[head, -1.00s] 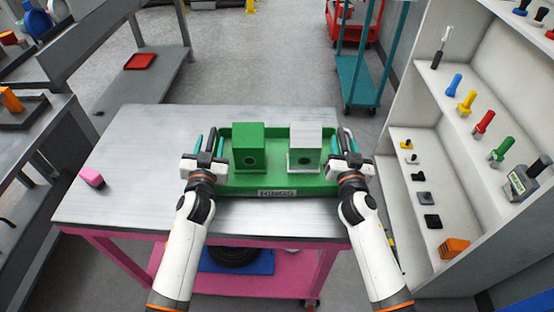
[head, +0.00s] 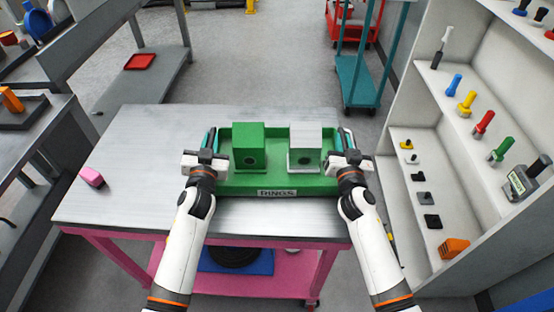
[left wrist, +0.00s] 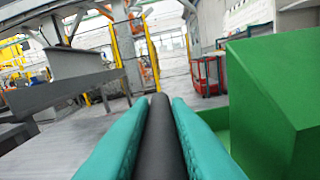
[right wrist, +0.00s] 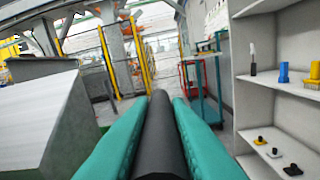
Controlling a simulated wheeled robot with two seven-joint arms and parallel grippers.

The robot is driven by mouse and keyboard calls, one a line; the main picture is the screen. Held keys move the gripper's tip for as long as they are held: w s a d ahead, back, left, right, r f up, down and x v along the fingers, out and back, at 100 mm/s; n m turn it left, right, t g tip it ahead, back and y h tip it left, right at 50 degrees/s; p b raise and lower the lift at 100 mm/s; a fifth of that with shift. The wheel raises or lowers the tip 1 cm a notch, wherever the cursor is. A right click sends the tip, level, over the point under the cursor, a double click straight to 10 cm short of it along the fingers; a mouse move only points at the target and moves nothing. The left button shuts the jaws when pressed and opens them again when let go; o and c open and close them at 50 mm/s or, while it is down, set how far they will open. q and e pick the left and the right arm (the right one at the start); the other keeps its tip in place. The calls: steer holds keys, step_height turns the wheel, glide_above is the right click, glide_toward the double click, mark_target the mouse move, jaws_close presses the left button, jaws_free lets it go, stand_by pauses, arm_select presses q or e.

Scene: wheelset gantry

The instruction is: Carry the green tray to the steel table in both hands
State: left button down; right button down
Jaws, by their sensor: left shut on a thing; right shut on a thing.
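The green tray (head: 300,186) carries a green block (head: 249,147) on its left and a grey-white block (head: 306,147) on its right, each with a dark round hole in front. The tray is over the steel tabletop (head: 130,150); I cannot tell any small gap beneath it. My left gripper (head: 209,140) is shut on the tray's left handle, a dark bar (left wrist: 160,135) between its teal fingers in the left wrist view. My right gripper (head: 345,140) is shut on the right handle, a dark bar (right wrist: 160,135) in the right wrist view.
A pink block (head: 92,177) lies on the tabletop's left. White shelving (head: 400,120) with several tools stands close on the right. Grey benches (head: 110,45) stand to the left. A teal cart (head: 362,75) stands behind right. Open floor (head: 260,60) lies beyond the table.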

arm_select(q)
steer(key=shift+w+r, duration=0.1)
steer(key=shift+r, duration=0.15)
arm_select(e)
steer(key=shift+w+r, duration=0.1)
steer(key=shift+r, duration=0.2)
